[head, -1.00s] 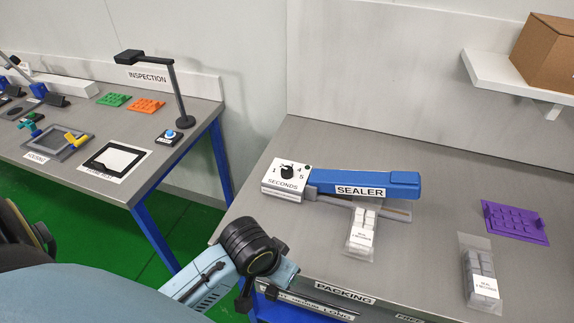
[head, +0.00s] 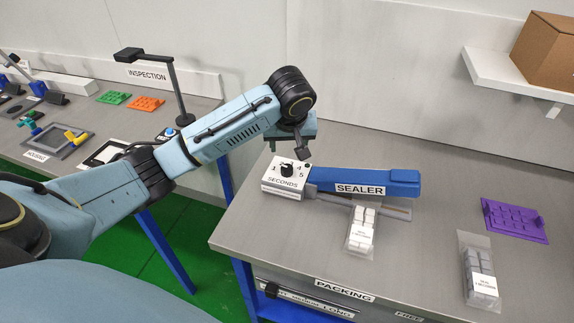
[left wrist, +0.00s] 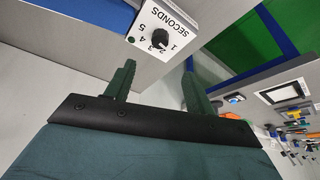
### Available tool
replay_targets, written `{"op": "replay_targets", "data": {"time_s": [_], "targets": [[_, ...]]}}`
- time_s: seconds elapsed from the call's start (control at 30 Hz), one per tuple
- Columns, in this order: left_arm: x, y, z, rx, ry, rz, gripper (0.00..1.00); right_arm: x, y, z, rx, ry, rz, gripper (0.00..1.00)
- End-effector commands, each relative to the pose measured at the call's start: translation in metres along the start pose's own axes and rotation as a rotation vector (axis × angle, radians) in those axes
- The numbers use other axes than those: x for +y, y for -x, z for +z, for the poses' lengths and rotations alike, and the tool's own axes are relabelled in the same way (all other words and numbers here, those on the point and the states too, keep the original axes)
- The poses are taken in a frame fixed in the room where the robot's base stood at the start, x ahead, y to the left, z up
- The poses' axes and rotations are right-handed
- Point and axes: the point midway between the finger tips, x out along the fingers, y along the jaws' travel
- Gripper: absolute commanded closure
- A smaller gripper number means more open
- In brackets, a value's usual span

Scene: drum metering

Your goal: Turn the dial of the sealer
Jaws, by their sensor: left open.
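The sealer (head: 363,183) lies on the packing bench with a long blue arm. Its white box at the left end carries a black dial (head: 287,170), ringed by numbers 1 to 5 above the word SECONDS. The dial also shows at the top of the left wrist view (left wrist: 160,38); I cannot tell surely which number it points to. My left gripper (head: 287,148) is above and just behind the white box, apart from the dial. In the left wrist view its two green fingers (left wrist: 159,66) are spread and empty. My right gripper is not in view.
A bag of pale blocks (head: 361,228) lies at the sealer's jaw, and another bag (head: 480,272) lies at the right. A purple tray (head: 515,220) lies flat behind it. A shelf (head: 515,76) with a cardboard box (head: 548,52) hangs at the upper right.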

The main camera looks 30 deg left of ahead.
Motion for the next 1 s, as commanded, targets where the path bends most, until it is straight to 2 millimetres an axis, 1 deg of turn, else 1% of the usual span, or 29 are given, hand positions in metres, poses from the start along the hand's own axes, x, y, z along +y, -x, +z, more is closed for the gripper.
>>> {"op": "replay_targets", "data": {"time_s": [0.07,0.17,0.4,0.6,0.7,0.8,1.0], "targets": [[-0.001,-0.006,-0.001,-0.001,0.005,-0.004,0.46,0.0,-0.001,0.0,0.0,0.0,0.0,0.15],[-0.001,-0.021,-0.001,-0.002,0.006,-0.004,0.46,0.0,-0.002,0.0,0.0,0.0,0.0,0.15],[-0.001,-0.072,0.0,-0.003,0.004,-0.004,0.46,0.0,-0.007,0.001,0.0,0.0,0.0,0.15],[0.0,-0.109,0.0,0.0,0.003,-0.002,0.46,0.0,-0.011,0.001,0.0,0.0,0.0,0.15],[0.0,-0.121,0.0,-0.001,0.003,-0.001,0.46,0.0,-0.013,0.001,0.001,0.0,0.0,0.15],[0.0,-0.128,0.0,0.0,0.002,0.0,0.46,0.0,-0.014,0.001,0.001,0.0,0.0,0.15],[0.0,-0.132,0.0,0.001,0.001,0.0,0.46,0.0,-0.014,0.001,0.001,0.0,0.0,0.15]]}}
